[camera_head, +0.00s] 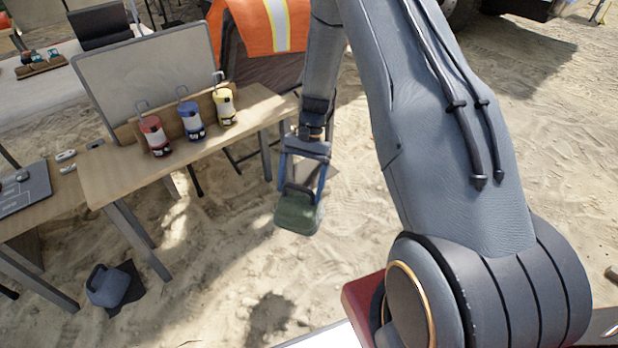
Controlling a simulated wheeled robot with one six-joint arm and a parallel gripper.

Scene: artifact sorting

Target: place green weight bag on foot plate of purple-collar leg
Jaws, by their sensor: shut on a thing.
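My gripper (301,186) points down in the middle of the view, its two blue fingers shut on the green weight bag (298,214). The bag hangs by its handle and appears to be above the sand, left of my upper arm. I cannot make out a purple collar on any leg; my arm and gripper cover part of that area.
A blue-grey weight bag (108,285) sits on a dark plate (133,290) at lower left. A wooden table (190,160) bears red (154,137), blue (191,121) and yellow (224,108) canisters. An orange cloth (248,28) hangs over a chair behind. Open sand lies below the gripper.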

